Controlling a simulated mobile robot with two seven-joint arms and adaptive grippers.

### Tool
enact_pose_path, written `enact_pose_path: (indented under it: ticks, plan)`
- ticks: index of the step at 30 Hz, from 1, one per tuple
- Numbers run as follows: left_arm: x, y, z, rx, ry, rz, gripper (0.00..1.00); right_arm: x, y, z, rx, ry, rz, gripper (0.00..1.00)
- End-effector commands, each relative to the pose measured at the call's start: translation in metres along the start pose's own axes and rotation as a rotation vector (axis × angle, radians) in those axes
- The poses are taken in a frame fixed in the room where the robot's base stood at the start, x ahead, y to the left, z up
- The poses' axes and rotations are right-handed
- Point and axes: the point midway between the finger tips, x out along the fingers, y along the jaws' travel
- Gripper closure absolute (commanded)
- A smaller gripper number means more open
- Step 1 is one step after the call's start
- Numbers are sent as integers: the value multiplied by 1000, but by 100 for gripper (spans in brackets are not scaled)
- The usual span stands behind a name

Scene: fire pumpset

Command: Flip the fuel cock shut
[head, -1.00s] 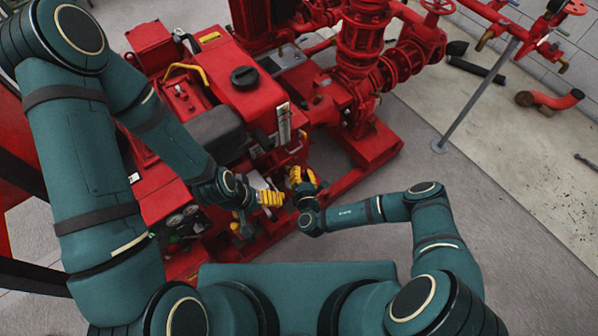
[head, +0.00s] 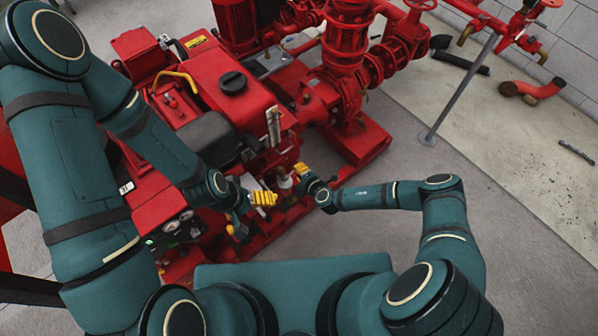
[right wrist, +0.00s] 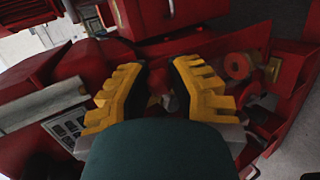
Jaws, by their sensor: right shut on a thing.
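The red pumpset engine (head: 215,88) stands in front of me. My right gripper (head: 298,170) is at its lower right side, next to a small pale cylindrical fitting (head: 284,181). In the right wrist view, its yellow fingers (right wrist: 160,88) stand on both sides of a small dark reddish part (right wrist: 158,82). It is shut on this part, which I take to be the fuel cock; its lever is too dark and covered to make out. My left gripper (head: 263,198) has yellow fingers beside the engine's lower side, left of the right one; its opening is unclear.
A gauge panel (head: 180,222) is at the engine's lower left. The red base frame (head: 350,160) runs below the engine and pump. Red pump piping (head: 350,50) rises behind.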

Motion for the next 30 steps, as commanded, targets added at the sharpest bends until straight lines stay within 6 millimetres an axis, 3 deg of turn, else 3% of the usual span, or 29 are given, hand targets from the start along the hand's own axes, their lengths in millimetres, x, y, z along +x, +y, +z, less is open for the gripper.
enact_pose_path:
  ticks: [13, 30]
  plan:
    - [20, -8, -2, 2, 10, -1, 12, 7, -16, 3, 234, 124, -45, 100]
    - [24, -9, -3, 2, 13, -1, 12, 8, -17, 2, 284, 152, -53, 100]
